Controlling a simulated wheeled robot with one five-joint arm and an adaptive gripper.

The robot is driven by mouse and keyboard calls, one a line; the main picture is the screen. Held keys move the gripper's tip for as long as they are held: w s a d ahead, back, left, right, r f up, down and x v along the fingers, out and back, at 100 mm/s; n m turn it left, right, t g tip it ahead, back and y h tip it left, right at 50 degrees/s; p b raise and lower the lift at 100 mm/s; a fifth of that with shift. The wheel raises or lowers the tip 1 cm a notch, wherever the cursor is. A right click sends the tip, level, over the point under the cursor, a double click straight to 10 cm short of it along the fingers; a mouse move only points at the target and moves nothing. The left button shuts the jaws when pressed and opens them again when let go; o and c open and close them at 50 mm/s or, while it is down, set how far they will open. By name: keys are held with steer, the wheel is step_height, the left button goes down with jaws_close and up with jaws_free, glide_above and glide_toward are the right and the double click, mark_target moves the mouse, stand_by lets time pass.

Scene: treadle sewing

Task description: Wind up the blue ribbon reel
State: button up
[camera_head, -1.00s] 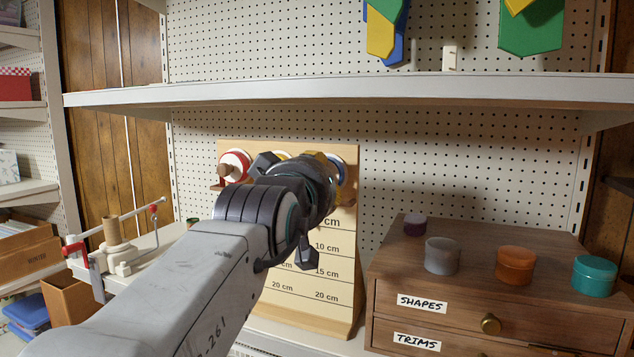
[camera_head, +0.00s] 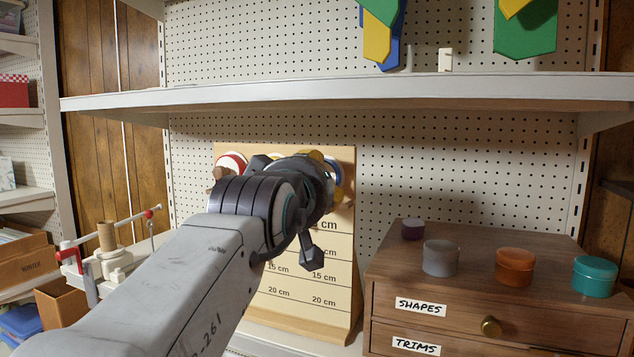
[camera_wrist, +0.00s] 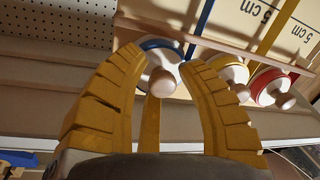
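The blue ribbon reel (camera_wrist: 158,45) is a white spool with a blue rim and a pale wooden knob (camera_wrist: 162,82), mounted on a wooden measuring board (camera_head: 342,270). In the head view the blue reel (camera_head: 336,174) shows only partly past my wrist. The blue ribbon (camera_wrist: 207,22) runs out over the board in the wrist view. My gripper (camera_wrist: 163,58) is open, its yellow fingers spread on either side of the knob, with a visible gap at each side. How close in depth they are to the knob I cannot tell. In the head view the arm hides most of the gripper.
A yellow reel (camera_wrist: 234,74) and a red reel (camera_wrist: 273,88) sit beside the blue one. The white shelf (camera_head: 350,92) runs above the board. A wooden drawer unit (camera_head: 470,285) with several round containers stands at the right. A clamp-like stand (camera_head: 110,250) is at the left.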

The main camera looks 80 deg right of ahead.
steer(key=w+a, duration=0.1)
steer(key=a, duration=1.1)
steer(key=shift+r, duration=0.35)
steer(key=shift+r, duration=0.1)
steer(key=shift+s+d+f+m+h+p, duration=0.15)
steer(key=shift+d+m+p, duration=1.15)
steer(key=shift+d, duration=0.7)
steer(key=shift+s+d+f+m+h+p, duration=0.1)
steer(key=shift+d+m+p, duration=1.2)
steer(key=shift+d, duration=0.65)
steer(key=shift+s+d+f+m+h+p, duration=0.15)
steer(key=shift+d+m+p, duration=0.85)
steer(key=shift+d+p, duration=0.75)
steer(key=shift+d+b, duration=0.25)
steer(key=shift+b, duration=0.05)
steer(key=shift+r, duration=0.1)
jaws_close()
